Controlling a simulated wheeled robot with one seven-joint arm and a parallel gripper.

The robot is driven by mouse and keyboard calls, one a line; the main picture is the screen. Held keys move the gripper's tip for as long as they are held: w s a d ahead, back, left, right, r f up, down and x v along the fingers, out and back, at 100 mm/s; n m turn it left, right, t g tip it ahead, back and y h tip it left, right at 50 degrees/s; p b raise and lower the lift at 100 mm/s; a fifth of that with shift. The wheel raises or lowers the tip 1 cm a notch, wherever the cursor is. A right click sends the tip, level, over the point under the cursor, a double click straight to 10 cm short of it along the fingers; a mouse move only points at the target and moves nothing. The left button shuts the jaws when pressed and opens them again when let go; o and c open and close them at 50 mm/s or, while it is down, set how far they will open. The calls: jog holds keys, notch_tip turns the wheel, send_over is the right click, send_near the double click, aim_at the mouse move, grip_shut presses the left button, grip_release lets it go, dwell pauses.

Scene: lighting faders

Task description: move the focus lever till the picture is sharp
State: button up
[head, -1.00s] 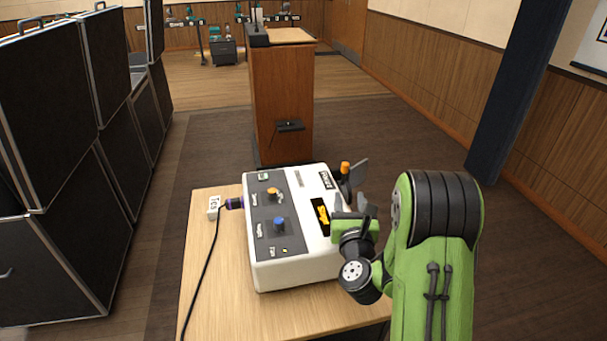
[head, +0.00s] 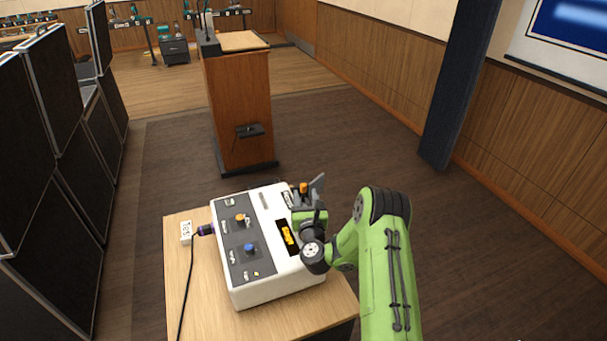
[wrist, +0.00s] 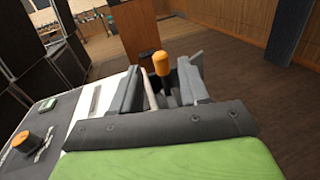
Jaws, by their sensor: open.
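The focus lever, a dark stem with an orange tip (head: 303,188), stands at the far right corner of the white box (head: 262,293). In the wrist view the orange tip (wrist: 161,62) shows between the two grey fingers of my gripper (wrist: 163,88). The fingers are apart, one on each side of the lever; whether either touches it I cannot tell. In the head view my gripper (head: 311,198) is at the lever, partly hiding it. The projected picture (head: 582,24) at the upper right is blue with a blurred pale band, and is cut off by the frame edge.
The box stands on a small wooden table (head: 186,280), with an orange knob (head: 240,218), a blue knob (head: 249,248) and a lit orange window (head: 288,236). A cable runs off its left side. A wooden lectern (head: 238,105) stands behind; black cases (head: 45,200) are at left.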

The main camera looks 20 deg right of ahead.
aim_at(304, 188)
jog(key=p+x, duration=0.2)
jog(key=x, duration=0.3)
jog(key=shift+d+r, duration=0.1)
jog(key=shift+r, duration=0.05)
jog(key=shift+w, duration=0.25)
jog(key=shift+c, duration=0.2)
grip_shut()
